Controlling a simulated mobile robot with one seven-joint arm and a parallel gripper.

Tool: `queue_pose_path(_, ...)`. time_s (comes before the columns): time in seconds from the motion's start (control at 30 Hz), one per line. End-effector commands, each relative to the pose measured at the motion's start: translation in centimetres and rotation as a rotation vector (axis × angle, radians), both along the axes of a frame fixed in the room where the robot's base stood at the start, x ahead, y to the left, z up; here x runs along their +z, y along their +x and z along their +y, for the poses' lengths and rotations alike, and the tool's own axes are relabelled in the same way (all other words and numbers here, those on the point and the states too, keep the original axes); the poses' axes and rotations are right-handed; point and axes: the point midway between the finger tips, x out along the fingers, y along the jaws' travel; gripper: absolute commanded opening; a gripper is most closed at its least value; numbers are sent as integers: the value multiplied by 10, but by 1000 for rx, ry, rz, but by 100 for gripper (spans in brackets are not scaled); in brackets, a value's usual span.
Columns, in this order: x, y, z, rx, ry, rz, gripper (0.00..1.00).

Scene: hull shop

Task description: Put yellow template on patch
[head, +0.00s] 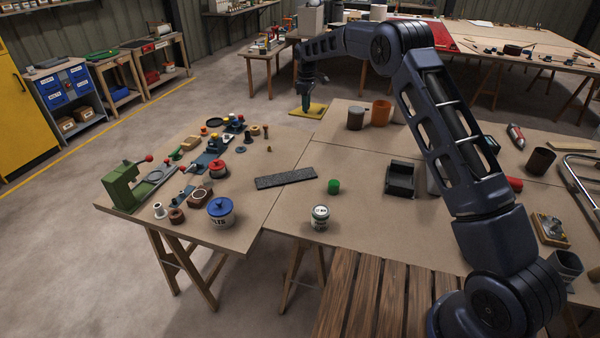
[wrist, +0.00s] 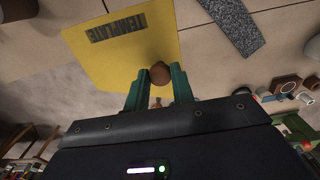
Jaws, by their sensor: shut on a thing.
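The yellow template (head: 318,110) is a flat plate with dark lettering and a round brown knob. In the wrist view the template (wrist: 115,45) fills the upper left, with the knob between my green fingertips. My gripper (head: 306,107) is shut on the template by this knob; the fingers also show in the wrist view (wrist: 159,80). In the head view the template is at the far edge of the tables; I cannot tell its height above them. A dark grey speckled strip (head: 286,178) lies flat on the near table, also in the wrist view (wrist: 233,25). No label marks it as the patch.
Small tools and parts crowd the left table, with a green clamp-like device (head: 125,187) and a blue-lidded pot (head: 221,212). A green cap (head: 333,186) and a white tin (head: 320,217) stand nearer. Grey and orange cups (head: 381,112) stand beyond. Bare board surrounds the strip.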

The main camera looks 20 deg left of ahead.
Motion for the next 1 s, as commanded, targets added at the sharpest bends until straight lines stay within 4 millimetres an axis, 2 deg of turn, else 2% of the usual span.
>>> queue_pose_path(0.17, -16, -3, 2, 30, -2, 2, 0)
queue_pose_path(0.7, -131, -3, 2, 27, -2, 2, 0)
queue_pose_path(0.83, -149, -2, 2, 26, -1, 1, 0)
queue_pose_path(1.0, -158, -2, 2, 25, 0, 0, 0)
